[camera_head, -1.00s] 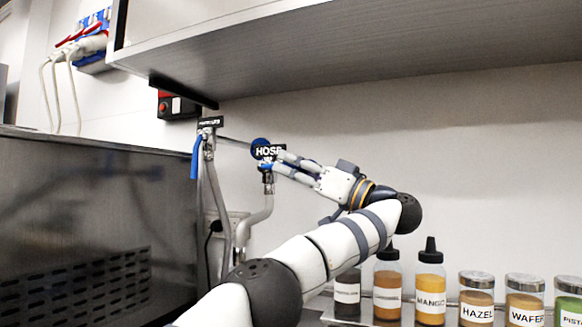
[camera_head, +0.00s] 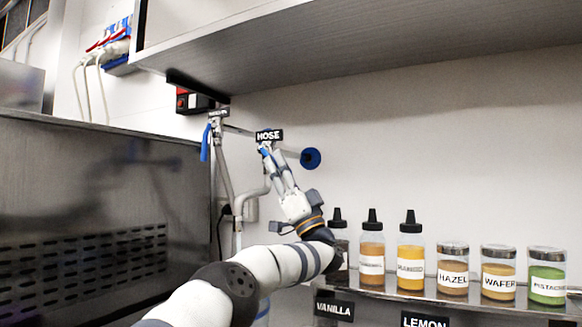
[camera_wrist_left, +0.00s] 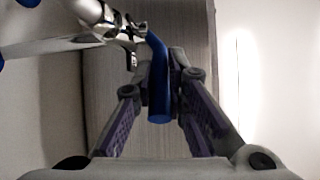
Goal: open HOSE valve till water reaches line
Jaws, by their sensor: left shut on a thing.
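The HOSE valve shows in the head view under a black HOSE label (camera_head: 269,135), on a grey pipe by the back wall. Its blue lever (camera_head: 265,152) is mostly hidden by my left gripper (camera_head: 268,158), which reaches up to it from below. In the left wrist view the blue lever (camera_wrist_left: 159,85) points toward the camera, between the fingers of my left gripper (camera_wrist_left: 163,90), which are shut on it. My right gripper is not in view. No water and no fill line can be seen.
A second valve with a hanging blue lever (camera_head: 205,143) is just left. A pipe with a round blue end (camera_head: 311,158) sticks out right of the label. A shelf of bottles (camera_head: 410,255) and jars stands right. A steel machine (camera_head: 90,220) fills the left; a cabinet (camera_head: 370,45) overhangs.

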